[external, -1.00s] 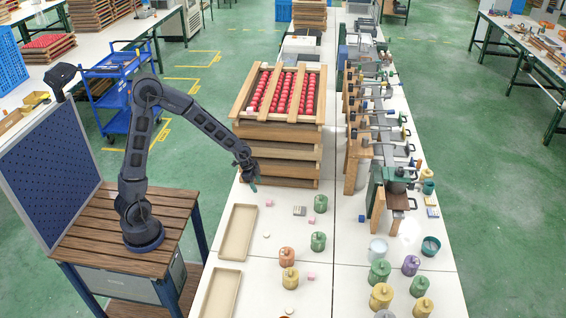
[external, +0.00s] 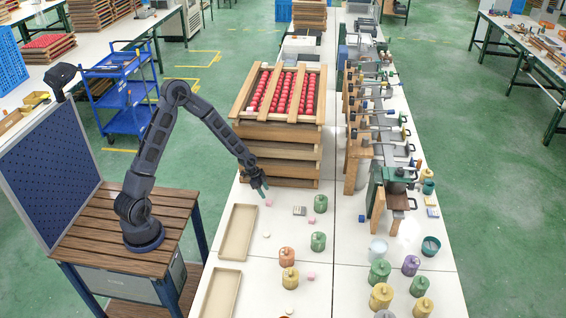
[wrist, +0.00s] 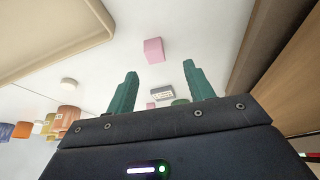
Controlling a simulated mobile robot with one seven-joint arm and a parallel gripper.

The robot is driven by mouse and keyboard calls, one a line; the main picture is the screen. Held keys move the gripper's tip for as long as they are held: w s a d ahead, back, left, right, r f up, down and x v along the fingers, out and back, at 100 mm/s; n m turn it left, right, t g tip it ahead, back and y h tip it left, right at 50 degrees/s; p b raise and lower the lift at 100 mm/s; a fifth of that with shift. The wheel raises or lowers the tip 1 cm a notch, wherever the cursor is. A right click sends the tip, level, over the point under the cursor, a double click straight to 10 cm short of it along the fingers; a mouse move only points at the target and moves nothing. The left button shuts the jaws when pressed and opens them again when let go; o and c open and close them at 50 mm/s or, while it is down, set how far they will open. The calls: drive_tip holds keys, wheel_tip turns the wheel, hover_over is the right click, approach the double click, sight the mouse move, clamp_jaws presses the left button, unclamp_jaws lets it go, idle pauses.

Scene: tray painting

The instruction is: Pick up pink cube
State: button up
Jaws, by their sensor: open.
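A pink cube (external: 268,203) lies on the white table near the front of the wooden tray stack. It also shows in the wrist view (wrist: 153,50), just beyond the fingertips and between their lines. My gripper (external: 262,190) is above the table, close to this cube. In the wrist view its two green fingers (wrist: 160,68) are spread apart with nothing between them. A second pink cube (external: 311,276) lies farther toward the front, near the orange and yellow pots.
A stack of wooden trays (external: 276,157) stands close behind my gripper. A beige tray (external: 252,215) lies to the left of the cube. A small grey block (external: 299,211) and green pots (external: 320,204) are to the right. A white disc (external: 266,236) lies in front.

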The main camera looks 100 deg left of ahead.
sight(268, 201)
drive_tip(key=shift+d+x, duration=0.2)
drive_tip(key=shift+x, duration=1.5)
drive_tip(key=shift+d+x, duration=0.2)
drive_tip(key=shift+x, duration=1.5)
drive_tip(key=shift+s, duration=0.2)
drive_tip(key=shift+c, duration=0.2)
drive_tip(key=c, duration=1)
